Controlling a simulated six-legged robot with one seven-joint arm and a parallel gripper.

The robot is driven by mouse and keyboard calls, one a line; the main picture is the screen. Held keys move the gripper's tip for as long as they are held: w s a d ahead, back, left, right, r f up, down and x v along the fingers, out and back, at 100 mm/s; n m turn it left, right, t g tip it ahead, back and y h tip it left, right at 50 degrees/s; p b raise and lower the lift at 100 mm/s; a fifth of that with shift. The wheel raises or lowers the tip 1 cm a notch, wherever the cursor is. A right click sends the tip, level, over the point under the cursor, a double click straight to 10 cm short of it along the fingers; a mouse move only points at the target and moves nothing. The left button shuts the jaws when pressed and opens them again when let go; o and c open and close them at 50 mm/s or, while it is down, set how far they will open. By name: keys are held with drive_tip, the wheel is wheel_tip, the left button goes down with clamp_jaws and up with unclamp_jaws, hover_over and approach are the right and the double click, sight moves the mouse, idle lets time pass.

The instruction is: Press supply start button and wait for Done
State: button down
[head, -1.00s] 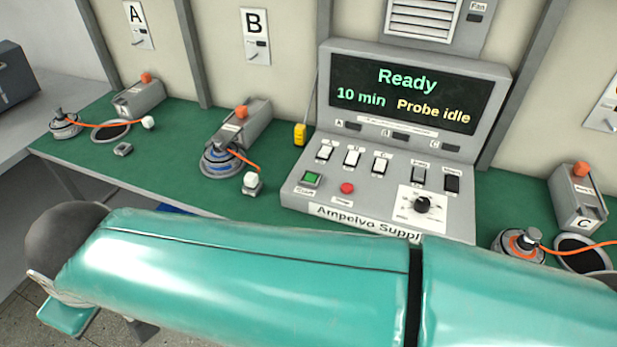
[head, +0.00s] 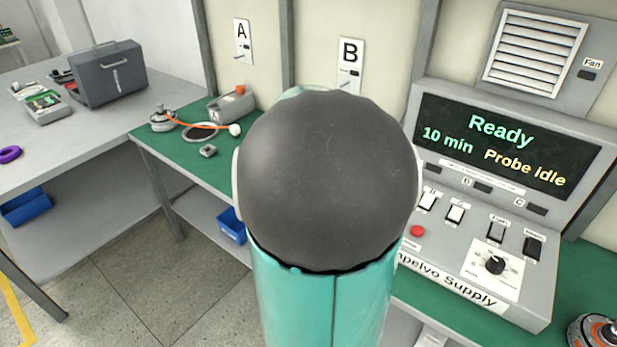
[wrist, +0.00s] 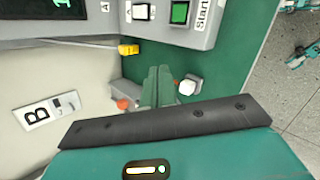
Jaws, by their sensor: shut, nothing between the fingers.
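The supply panel (head: 515,283) stands on the right of the head view. Its display (head: 505,150) reads "Ready", "10 min" and "Probe idle". The green start button (wrist: 180,12) shows at the top of the wrist view, beside the label "Start". In the head view my arm hides that button. My gripper (wrist: 159,70) is shut and empty in the wrist view, its fingertips pointing toward the panel's edge. The fingertips appear below and left of the button, with a visible gap. The gripper is hidden in the head view.
A red button (head: 417,231), switches and a dial (head: 495,264) share the panel. A white-capped part (wrist: 187,87) is right of the fingers, and a yellow item (wrist: 128,50) is left. Station A's unit (head: 230,107) stands on the green bench.

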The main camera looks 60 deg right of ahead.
drive_tip(key=s+d+f+n+g, duration=0.1)
drive_tip(key=s+d+f+g, duration=0.1)
drive_tip(key=s+d, duration=0.5)
drive_tip(key=shift+s+d+f, duration=0.2)
drive_tip(key=shift+s+f, duration=0.4)
drive_tip(key=shift+f, duration=4.45)
drive_tip(key=shift+f, duration=0.1)
drive_tip(key=shift+f, duration=0.3)
drive_tip(key=shift+f, duration=0.45)
drive_tip(key=shift+r, duration=0.9)
